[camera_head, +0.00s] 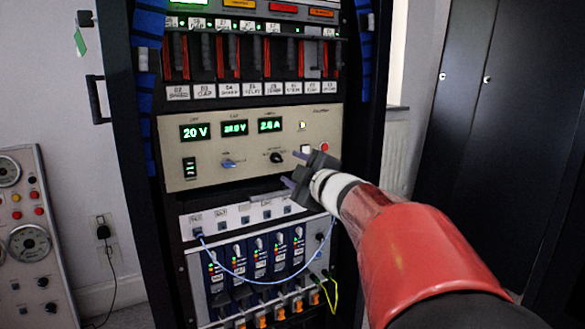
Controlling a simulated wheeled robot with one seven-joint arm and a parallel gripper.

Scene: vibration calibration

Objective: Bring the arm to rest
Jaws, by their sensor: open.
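My red arm (410,245) reaches in from the lower right toward an equipment rack. My gripper (300,178) is at its end, dark grey, with its jaws apart and nothing seen between them. It is in front of the lower right part of a beige power supply panel (205,130). The panel's displays are lit green, the left one reading 20 V. The gripper hides part of the panel's lower right edge. I cannot tell whether the gripper touches the panel.
Below are blue modules (237,262) with a blue cable (262,282) looping across them and a yellow-green cable (334,292). Labelled slots with red and black leads (235,55) are above. A gauge panel (30,235) stands left; a dark cabinet (470,110) stands right.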

